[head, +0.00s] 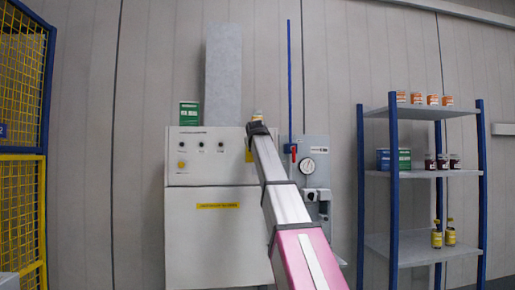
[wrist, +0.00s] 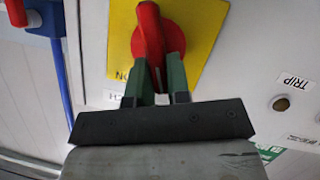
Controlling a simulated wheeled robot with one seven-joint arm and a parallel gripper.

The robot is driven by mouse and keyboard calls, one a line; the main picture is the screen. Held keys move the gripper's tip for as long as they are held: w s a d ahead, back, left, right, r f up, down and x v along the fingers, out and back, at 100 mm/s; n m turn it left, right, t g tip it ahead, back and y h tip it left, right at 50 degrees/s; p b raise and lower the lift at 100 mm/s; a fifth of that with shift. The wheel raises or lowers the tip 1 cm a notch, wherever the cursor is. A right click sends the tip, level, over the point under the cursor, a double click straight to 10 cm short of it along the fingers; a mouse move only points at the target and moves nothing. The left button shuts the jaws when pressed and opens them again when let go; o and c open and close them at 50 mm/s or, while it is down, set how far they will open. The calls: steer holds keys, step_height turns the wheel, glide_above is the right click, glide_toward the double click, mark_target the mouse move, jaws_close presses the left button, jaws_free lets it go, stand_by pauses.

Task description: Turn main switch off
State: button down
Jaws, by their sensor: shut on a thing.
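The main switch is a red rotary knob (wrist: 150,35) on a yellow plate (wrist: 204,28), in the wrist view at top centre. Its grip bar runs nearly up and down in the picture. Upside-down lettering, seemingly "ON", shows at the plate's lower left corner. My gripper (wrist: 157,74) has its two green fingers on either side of the bar, shut on it. In the head view a sliver of the yellow plate (head: 249,156) shows on the front of the grey cabinet (head: 205,160); my arm hides the knob and the gripper there.
In the head view a grey panel with a dial (head: 307,166) and blue pipe (head: 290,75) stands right of the cabinet. A shelf (head: 424,173) is farther right, a yellow cage (head: 22,150) left.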

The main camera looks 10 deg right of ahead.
steer(key=n, duration=0.1)
steer(key=h, duration=0.1)
steer(key=n, duration=0.1)
steer(key=shift+a+f+n+t+h, duration=0.25)
steer(key=shift+a+n+t+h, duration=0.05)
steer(key=shift+a+h, duration=0.1)
steer(key=n+h, duration=0.1)
steer(key=n, duration=0.1)
steer(key=f+n+t+h, duration=0.1)
steer(key=n, duration=0.2)
steer(key=n+t+h, duration=0.1)
steer(key=n, duration=0.1)
steer(key=shift+a+f, duration=0.3)
steer(key=shift+f, duration=0.05)
steer(key=shift+n, duration=0.4)
steer(key=c, duration=1.1)
jaws_free()
steer(key=v, duration=1)
steer(key=shift+s+f, duration=0.2)
steer(key=shift+s, duration=0.2)
